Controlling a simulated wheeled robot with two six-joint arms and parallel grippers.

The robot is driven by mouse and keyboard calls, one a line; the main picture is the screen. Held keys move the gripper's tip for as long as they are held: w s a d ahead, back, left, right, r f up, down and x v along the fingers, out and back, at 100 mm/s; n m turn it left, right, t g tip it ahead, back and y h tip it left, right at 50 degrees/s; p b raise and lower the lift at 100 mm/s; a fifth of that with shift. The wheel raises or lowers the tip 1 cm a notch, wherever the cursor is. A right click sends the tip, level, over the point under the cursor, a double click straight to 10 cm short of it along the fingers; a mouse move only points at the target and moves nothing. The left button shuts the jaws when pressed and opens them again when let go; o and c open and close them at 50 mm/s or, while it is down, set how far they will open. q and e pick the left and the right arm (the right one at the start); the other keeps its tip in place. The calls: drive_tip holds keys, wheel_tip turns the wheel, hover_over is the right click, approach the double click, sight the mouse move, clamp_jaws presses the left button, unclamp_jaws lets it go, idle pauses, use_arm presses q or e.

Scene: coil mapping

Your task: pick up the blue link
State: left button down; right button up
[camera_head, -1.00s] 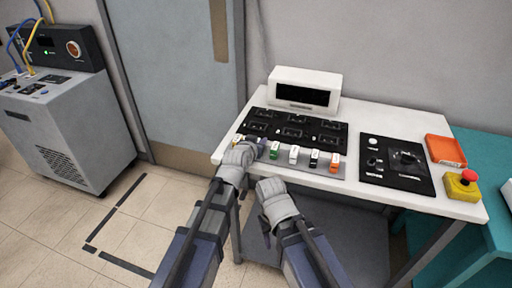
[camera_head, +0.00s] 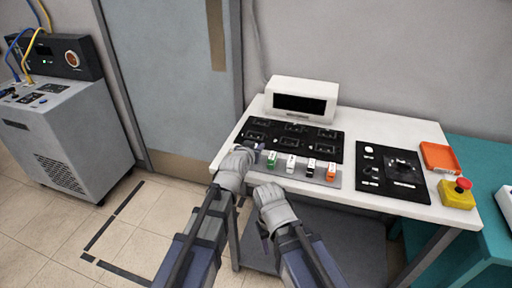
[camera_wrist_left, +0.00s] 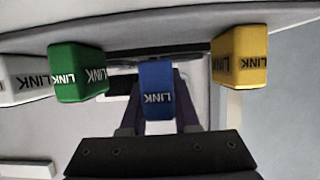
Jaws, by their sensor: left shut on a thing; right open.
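My left gripper (camera_head: 255,150) is at the left end of the row of links on the table's front edge. In the left wrist view its dark fingers (camera_wrist_left: 158,112) are shut on the blue link (camera_wrist_left: 157,88), which has LINK written on it. In the head view the blue link is mostly hidden at the gripper, and whether it is clear of its strip is hard to tell. My right gripper (camera_head: 264,234) is open and empty, in front of and below the table edge.
A green link (camera_head: 271,160) stands right of my left gripper, followed by white, black and orange (camera_head: 331,171) ones. A yellow link (camera_wrist_left: 239,57) is on the blue link's other side. A black socket panel (camera_head: 293,138) and white display box (camera_head: 301,98) are behind.

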wheel_tip(320, 180, up, 11)
drive_tip(key=p, duration=0.9)
drive_tip(key=shift+f+p, duration=0.2)
drive_tip(key=shift+p, duration=0.15)
